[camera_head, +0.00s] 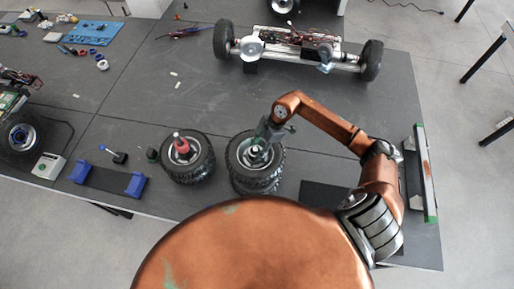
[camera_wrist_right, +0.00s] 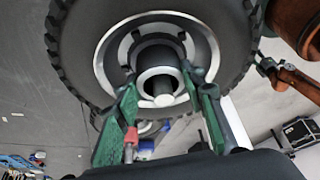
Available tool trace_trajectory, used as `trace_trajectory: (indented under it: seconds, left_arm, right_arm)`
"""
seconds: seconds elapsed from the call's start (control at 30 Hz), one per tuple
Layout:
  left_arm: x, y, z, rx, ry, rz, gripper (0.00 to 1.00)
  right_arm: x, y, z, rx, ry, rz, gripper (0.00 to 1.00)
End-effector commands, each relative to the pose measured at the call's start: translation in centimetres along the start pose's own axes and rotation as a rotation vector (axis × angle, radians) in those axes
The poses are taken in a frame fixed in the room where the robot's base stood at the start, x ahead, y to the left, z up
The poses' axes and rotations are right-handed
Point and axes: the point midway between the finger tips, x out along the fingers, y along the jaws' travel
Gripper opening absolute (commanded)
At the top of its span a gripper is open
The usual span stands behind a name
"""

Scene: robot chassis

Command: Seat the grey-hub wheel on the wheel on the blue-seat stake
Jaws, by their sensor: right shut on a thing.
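My right gripper (camera_head: 258,150) is shut on the grey-hub wheel (camera_head: 235,152), at its hub. In the right wrist view, the green fingers (camera_wrist_right: 165,115) stand on either side of the hub, with the wheel (camera_wrist_right: 80,60) filling the top. In the head view this wheel is above another black-tyred wheel (camera_head: 258,188) in the right-hand stack. I cannot tell whether the two touch. The stake under them and its seat are hidden. A separate wheel stack (camera_head: 190,168) with a red-topped stake (camera_head: 182,146) stands to the left. My left gripper is not in view.
A blue-ended holder (camera_head: 108,180) and a small dark-headed tool (camera_head: 118,157) lie left of the wheels. A chassis with two wheels (camera_head: 295,48) stands at the back. A green-edged panel (camera_head: 426,172) is at the right table edge. The table centre is clear.

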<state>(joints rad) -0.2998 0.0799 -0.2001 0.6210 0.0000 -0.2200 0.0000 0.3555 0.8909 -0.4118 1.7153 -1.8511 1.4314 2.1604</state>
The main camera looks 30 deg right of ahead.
Motion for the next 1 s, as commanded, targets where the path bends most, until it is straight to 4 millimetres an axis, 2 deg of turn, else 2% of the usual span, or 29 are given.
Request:
trace_trajectory:
  seconds: [1.0]
  left_arm:
    - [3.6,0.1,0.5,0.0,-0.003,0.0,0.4]
  right_arm:
    - [6.9,0.1,2.7,-0.001,0.006,0.003,0.0]
